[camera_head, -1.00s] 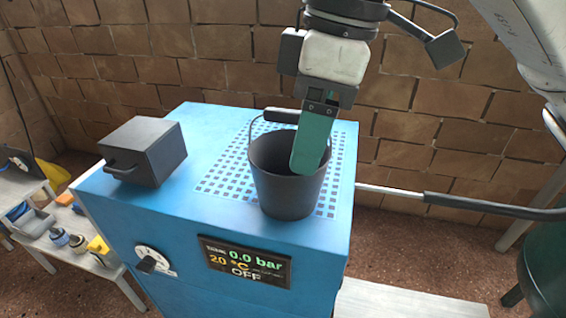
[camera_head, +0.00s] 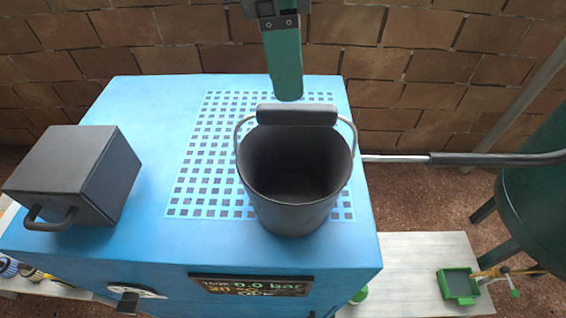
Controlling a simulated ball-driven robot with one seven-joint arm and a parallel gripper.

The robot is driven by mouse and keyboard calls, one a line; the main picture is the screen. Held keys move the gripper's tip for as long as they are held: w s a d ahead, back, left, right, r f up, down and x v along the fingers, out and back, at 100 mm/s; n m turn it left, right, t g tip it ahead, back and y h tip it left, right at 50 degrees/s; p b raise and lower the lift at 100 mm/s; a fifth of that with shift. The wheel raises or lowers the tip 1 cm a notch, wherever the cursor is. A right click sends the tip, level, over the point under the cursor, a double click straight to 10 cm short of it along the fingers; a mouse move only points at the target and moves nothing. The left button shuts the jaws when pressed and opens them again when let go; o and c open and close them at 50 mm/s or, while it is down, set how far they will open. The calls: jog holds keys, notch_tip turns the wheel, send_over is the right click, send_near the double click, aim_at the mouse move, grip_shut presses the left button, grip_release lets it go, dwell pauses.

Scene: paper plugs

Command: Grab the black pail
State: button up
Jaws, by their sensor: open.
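The black pail (camera_head: 293,207) stands upright on the perforated grid of a blue machine's top. Its wire bail is raised, with a thick black grip (camera_head: 297,115) at the pail's far rim. The pail looks empty inside. My gripper (camera_head: 288,95) shows as a green finger pointing down, just above and behind the black grip in the picture. Only one finger is clear; the other is hidden behind it. My gripper is open and holds nothing. I cannot tell whether the finger touches the grip.
A dark box with a handle (camera_head: 75,175) sits on the left of the blue machine top (camera_head: 150,215). A metal bar with a black sleeve (camera_head: 490,159) extends right. A brick wall (camera_head: 150,45) stands behind. A pale bench (camera_head: 420,255) with a green tray (camera_head: 458,285) is at lower right.

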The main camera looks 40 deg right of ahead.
aim_at(298, 126)
jog(key=f, duration=0.3)
jog(key=d+f, duration=0.1)
jog(key=f, duration=0.5)
jog(key=shift+s+d+f, duration=0.25)
jog(key=shift+s, duration=0.05)
jog(key=shift+f, duration=0.2)
dwell(0.3)
jog(key=shift+c, duration=0.2)
grip_shut()
dwell(0.4)
